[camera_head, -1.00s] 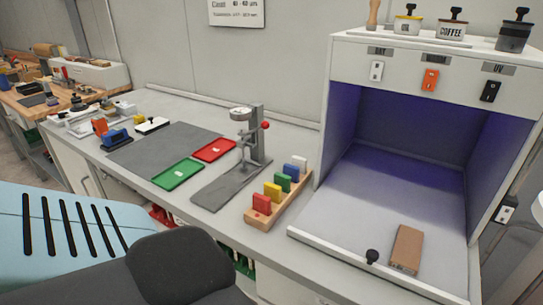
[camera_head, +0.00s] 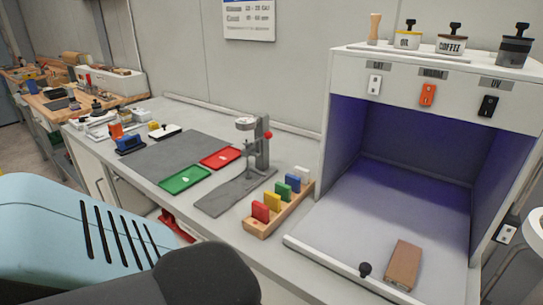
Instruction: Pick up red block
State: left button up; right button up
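The red block (camera_head: 260,211) stands upright at the near left end of a wooden rack (camera_head: 262,232) on the grey counter. Behind it in the same rack stand a yellow block (camera_head: 272,201), a green block (camera_head: 282,191), a blue block (camera_head: 293,183) and a white block (camera_head: 301,172). Neither of my grippers shows in the head view. Parts of my own body fill the lower left and hide the near part of the counter there.
A press stand (camera_head: 252,150) is left of the rack. Red (camera_head: 221,152) and green (camera_head: 184,172) trays lie on or beside a grey mat (camera_head: 180,146). A lit booth (camera_head: 345,215) stands right, with a brown block (camera_head: 403,266) inside. Counter between rack and booth is narrow.

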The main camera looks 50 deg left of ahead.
aim_at(260, 212)
jog(key=i+l, duration=0.15)
jog(key=l, duration=0.25)
jog(key=u, duration=1.35)
